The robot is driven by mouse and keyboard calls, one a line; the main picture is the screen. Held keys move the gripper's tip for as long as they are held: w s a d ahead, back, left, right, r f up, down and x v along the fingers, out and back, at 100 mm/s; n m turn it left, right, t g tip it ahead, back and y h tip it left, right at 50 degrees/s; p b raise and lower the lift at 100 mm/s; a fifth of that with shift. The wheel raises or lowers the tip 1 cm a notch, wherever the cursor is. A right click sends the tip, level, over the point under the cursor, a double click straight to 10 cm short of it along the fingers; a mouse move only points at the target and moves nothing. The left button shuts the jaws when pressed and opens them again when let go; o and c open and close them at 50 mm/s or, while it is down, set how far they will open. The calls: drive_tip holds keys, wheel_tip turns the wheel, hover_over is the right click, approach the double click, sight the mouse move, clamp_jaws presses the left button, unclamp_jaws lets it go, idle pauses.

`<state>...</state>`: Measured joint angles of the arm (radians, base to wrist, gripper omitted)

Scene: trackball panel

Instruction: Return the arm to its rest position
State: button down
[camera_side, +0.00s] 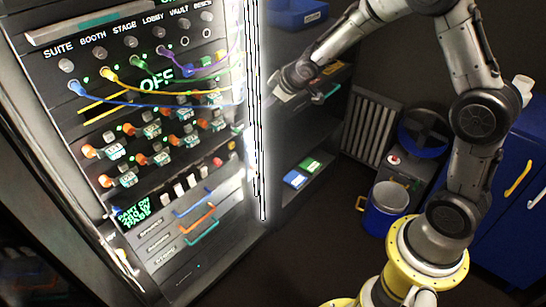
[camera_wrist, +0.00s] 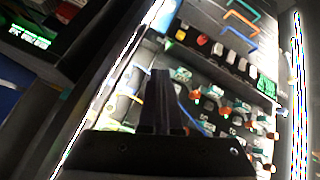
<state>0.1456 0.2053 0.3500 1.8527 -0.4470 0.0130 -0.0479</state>
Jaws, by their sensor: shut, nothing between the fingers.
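My gripper (camera_side: 278,93) is at the end of my raised arm, near the right edge of the tall control panel (camera_side: 95,200). It holds nothing. In the wrist view the two dark fingers of my gripper (camera_wrist: 163,72) stand together, shut, in front of the panel face. My arm arches from the yellow base at the lower right up and over toward the panel. Whether the fingertips touch anything is too small to tell in the side view.
The panel carries coloured cables (camera_side: 150,101), several orange knobs, sliders (camera_side: 180,190) and a green-lit display (camera_side: 133,215). A bright strip (camera_side: 257,120) edges it. A blue bucket (camera_side: 386,207) and blue cabinet (camera_side: 515,195) stand right. Blue and green items (camera_side: 302,172) lie on a low shelf.

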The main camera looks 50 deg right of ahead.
drive_tip(key=s+a+r+m+g, duration=0.15)
drive_tip(key=s+r, duration=0.45)
drive_tip(key=s, duration=0.6)
drive_tip(key=s+a+r+m, duration=0.25)
drive_tip(key=s+r, duration=0.35)
drive_tip(key=s, duration=0.6)
drive_tip(key=s+a+y, duration=0.1)
drive_tip(key=s+a, duration=0.2)
drive_tip(key=s, duration=0.8)
drive_tip(key=shift+s+a+f+g, duration=0.15)
drive_tip(key=shift+a+f+g, duration=0.2)
drive_tip(key=shift+f+g, duration=0.1)
